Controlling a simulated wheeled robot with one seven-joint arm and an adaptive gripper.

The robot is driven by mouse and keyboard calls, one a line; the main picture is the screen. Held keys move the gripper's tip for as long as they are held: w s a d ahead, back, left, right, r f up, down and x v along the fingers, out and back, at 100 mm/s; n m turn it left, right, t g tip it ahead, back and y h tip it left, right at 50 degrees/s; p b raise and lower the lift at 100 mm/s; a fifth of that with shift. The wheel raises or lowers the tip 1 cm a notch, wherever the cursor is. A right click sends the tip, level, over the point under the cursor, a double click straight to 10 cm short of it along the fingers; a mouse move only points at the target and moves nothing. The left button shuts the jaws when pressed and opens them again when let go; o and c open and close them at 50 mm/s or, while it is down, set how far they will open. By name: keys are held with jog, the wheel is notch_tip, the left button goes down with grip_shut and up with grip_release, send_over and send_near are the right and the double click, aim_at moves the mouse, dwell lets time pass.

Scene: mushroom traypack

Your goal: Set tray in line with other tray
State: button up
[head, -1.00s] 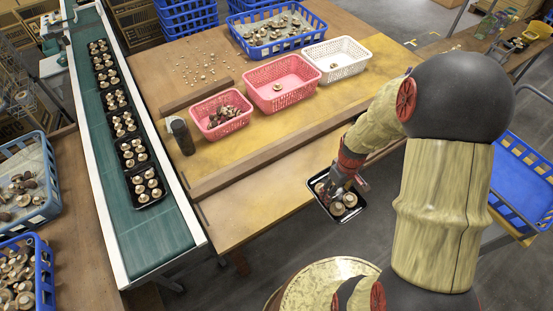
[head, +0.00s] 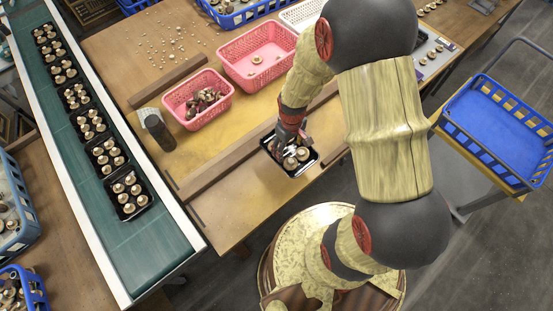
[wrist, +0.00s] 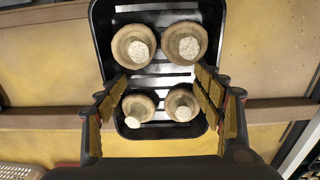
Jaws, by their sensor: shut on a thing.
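A black tray (head: 309,166) with several brown-capped mushrooms is held at the front part of the wooden table, below the wooden rail. My gripper (head: 290,143) is shut on this tray. In the wrist view the tray (wrist: 160,69) lies between the two fingers of my gripper (wrist: 161,88), its mushrooms stems-up in two rows. The other trays form a line along the green conveyor at the left. The nearest of them (head: 134,211) holds several mushrooms and lies well to the left of my gripper. Whether the held tray touches the table cannot be told.
The green conveyor (head: 150,245) is bare in front of its nearest tray. A dark upright device (head: 157,130) and two pink baskets (head: 225,108) (head: 287,44) stand on the table. A wooden rail (head: 215,170) crosses it. A blue crate cart (head: 505,120) is at right.

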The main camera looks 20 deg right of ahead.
jog(key=a+f, duration=0.2)
jog(key=f, duration=0.1)
jog(key=w+a+f+b, duration=0.1)
jog(key=a+f, duration=0.1)
jog(key=shift+w+f, duration=0.1)
jog(key=shift+f, duration=0.1)
jog(key=shift+w+a+f+b, duration=0.1)
jog(key=shift+f+b, duration=0.25)
jog(key=shift+f, duration=1.25)
jog(key=shift+f, duration=0.1)
jog(key=shift+f+b, duration=0.3)
jog(key=shift+f, duration=0.05)
jog(key=o, duration=1.2)
jog(key=shift+c, duration=0.2)
jog(key=shift+o, duration=0.6)
